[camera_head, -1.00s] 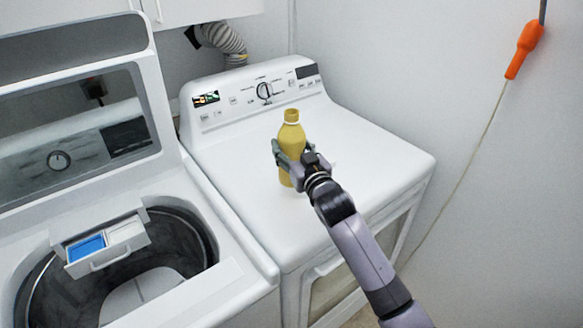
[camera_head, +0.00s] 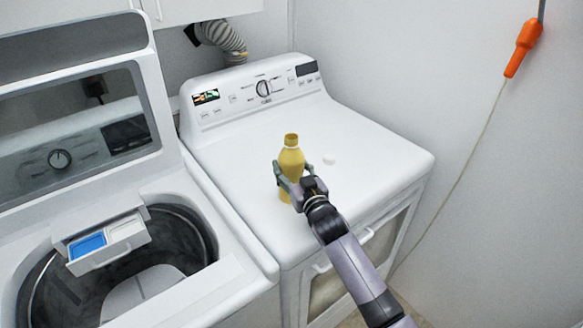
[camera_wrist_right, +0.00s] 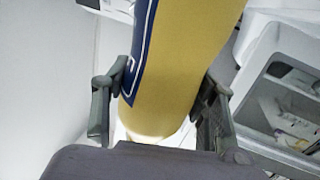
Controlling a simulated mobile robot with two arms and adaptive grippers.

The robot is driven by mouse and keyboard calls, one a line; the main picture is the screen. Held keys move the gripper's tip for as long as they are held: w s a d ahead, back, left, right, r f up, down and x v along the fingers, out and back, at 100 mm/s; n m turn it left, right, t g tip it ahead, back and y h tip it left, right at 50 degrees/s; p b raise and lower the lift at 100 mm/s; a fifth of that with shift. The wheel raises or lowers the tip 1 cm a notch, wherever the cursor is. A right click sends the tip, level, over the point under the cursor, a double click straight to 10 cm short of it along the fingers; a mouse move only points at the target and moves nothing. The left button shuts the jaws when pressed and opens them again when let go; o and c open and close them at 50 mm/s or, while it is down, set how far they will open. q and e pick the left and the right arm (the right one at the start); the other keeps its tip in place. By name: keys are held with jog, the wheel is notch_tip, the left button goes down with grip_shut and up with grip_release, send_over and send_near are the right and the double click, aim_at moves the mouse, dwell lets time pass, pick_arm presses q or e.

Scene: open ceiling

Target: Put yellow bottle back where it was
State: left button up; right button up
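My right gripper (camera_head: 293,181) reaches in from the lower right and is closed around the bottle's middle. In the right wrist view the yellow bottle (camera_wrist_right: 186,70), with a blue label edge, stands between the two fingers of my right gripper (camera_wrist_right: 160,105). I cannot tell whether its base touches the dryer top. My left gripper is not in view.
The open washer (camera_head: 232,275) with a pulled-out detergent drawer (camera_head: 108,244) is on the left. The dryer top behind the bottle is clear.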

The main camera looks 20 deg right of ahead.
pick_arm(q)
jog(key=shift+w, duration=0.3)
pick_arm(e)
jog(key=o, duration=0.4)
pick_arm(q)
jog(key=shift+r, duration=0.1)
pick_arm(e)
jog(key=shift+o, duration=0.2)
jog(key=shift+r, duration=0.1)
pick_arm(q)
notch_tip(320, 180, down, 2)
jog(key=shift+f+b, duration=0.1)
jog(key=shift+b, duration=0.95)
pick_arm(e)
jog(key=s+d, duration=0.1)
jog(key=s, duration=1.1)
